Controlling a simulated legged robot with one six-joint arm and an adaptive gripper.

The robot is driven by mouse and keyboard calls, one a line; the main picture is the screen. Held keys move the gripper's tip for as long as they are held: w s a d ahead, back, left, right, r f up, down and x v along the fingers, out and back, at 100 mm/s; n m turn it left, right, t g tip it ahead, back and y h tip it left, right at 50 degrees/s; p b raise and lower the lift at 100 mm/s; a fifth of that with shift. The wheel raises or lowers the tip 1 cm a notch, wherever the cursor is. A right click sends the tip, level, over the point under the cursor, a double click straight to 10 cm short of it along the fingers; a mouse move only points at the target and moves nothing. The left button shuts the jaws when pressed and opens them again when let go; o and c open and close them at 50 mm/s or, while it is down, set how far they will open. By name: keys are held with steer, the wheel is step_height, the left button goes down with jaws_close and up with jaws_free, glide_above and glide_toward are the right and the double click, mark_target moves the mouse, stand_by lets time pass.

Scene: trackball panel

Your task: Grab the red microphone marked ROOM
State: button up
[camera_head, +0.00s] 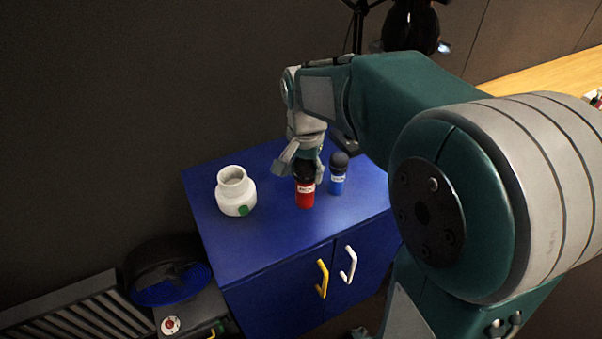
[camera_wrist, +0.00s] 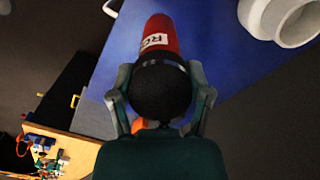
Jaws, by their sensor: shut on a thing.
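The red microphone (camera_head: 305,192) stands upright on the blue cabinet top, with a black head and a white label. In the wrist view the microphone (camera_wrist: 160,38) shows part of its label, with the letters "RO" readable. My gripper (camera_head: 303,167) is above it, its fingers around the black head. In the wrist view my gripper (camera_wrist: 160,100) has one finger on each side of the head, shut on it. I cannot tell whether the base touches the cabinet top.
A blue microphone (camera_head: 338,174) stands close behind and right of the red one. A white jar (camera_head: 235,191) with a green spot is to the left. The blue cabinet (camera_head: 260,252) has a yellow handle (camera_head: 322,278) and a white handle (camera_head: 348,264). A dark bin (camera_head: 170,272) stands at lower left.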

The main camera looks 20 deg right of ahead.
steer(key=s+r, duration=0.4)
steer(key=s, duration=0.5)
